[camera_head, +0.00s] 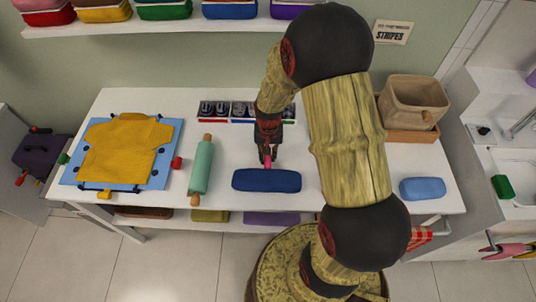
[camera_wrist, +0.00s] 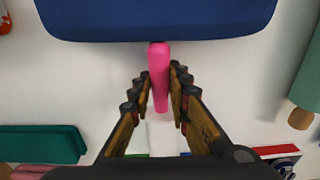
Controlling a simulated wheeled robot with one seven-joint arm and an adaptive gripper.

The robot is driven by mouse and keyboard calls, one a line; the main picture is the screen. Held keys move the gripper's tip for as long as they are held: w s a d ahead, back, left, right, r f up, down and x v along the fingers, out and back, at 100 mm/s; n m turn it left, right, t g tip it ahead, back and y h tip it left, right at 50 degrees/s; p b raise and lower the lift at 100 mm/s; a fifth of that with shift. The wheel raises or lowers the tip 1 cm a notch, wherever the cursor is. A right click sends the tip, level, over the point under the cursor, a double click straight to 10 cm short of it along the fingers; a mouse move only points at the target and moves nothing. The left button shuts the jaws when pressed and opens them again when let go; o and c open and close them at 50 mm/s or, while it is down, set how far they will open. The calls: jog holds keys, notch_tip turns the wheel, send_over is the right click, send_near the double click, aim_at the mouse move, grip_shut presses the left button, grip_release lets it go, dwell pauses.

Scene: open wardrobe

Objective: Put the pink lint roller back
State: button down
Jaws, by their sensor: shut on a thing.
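The pink lint roller shows in the wrist view as a pink handle (camera_wrist: 158,62) and a white roll (camera_wrist: 161,140). My gripper (camera_wrist: 157,80) has its two fingers shut on the handle from both sides. In the head view my gripper (camera_head: 267,153) points down over the white table, with a bit of the pink handle (camera_head: 268,163) below it. The handle's end lies close to the long edge of a dark blue padded piece (camera_head: 267,181). I cannot tell whether the roller touches the table. The fingers and palm hide part of the roll.
A green rolling pin (camera_head: 202,166) and a yellow shirt (camera_head: 125,150) on a blue board lie left. Small trays (camera_head: 213,111) with dark items stand behind my gripper. A tan basket (camera_head: 413,101) and light blue pad (camera_head: 422,189) are right. A shelf (camera_head: 180,27) with coloured containers hangs above.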

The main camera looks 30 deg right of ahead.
jog(key=shift+f, duration=0.45)
dwell(0.5)
jog(key=c, duration=1.6)
grip_release()
jog(key=shift+o, duration=0.3)
jog(key=shift+r+p, duration=3.2)
jog(key=shift+r, duration=1.35)
